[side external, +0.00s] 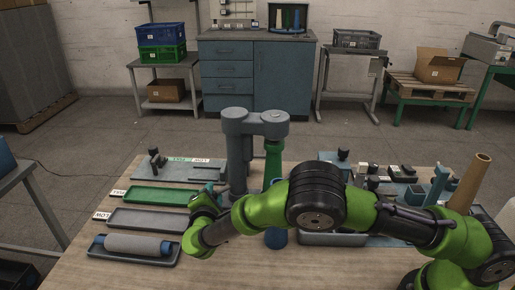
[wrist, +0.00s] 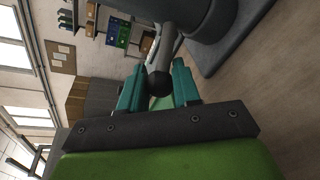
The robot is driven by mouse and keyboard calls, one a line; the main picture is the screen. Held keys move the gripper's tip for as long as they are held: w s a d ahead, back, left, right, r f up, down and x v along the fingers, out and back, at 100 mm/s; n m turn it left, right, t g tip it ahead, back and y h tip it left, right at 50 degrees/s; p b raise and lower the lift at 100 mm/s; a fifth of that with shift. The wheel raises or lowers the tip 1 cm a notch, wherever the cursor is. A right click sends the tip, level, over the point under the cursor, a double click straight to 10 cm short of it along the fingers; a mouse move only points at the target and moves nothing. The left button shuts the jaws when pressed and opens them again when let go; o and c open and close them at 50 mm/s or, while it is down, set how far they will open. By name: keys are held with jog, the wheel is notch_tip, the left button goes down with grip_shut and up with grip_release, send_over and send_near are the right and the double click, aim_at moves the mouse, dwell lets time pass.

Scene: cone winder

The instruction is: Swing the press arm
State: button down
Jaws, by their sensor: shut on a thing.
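The press arm (side external: 256,120) is a grey horizontal beam on top of a thick grey column (side external: 236,165). Its right end sits above a green upright piece (side external: 273,160). My gripper (side external: 217,185) is at the left side of the column, low down, partly hidden by my own wrist. In the wrist view the teal fingers of my gripper (wrist: 159,88) close on a dark round-ended handle (wrist: 160,82) from both sides. The handle runs toward the grey column body (wrist: 205,18). In the side view the handle is mostly hidden.
On the left, a green tray (side external: 160,196), a grey tray (side external: 150,219) and a tray with a grey roll (side external: 133,244) lie on the wooden table (side external: 100,270). A tan cone (side external: 470,180) and several small fixtures stand at right. A blue piece (side external: 276,238) sits behind my arm.

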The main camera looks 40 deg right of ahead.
jog(key=shift+w+d+r+m+g+h, duration=0.1)
jog(key=shift+w+d+m+g+h, duration=0.1)
jog(key=shift+w+m+g+h, duration=0.7)
jog(key=shift+w+d+r+m+g+h, duration=0.1)
jog(key=shift+w+d+m+g+h, duration=0.1)
jog(key=shift+w+m+g+h, duration=0.65)
jog(key=shift+s+m+g, duration=0.25)
jog(key=shift+g, duration=0.1)
jog(key=c, duration=0.8)
grip_release()
jog(key=shift+f, duration=0.15)
jog(key=shift+c, duration=0.2)
jog(key=shift+s+a, duration=0.1)
jog(key=shift+a, duration=0.1)
jog(key=v, duration=1.1)
jog(key=shift+s+a, duration=0.15)
jog(key=shift+a, duration=0.2)
jog(key=shift+c, duration=0.4)
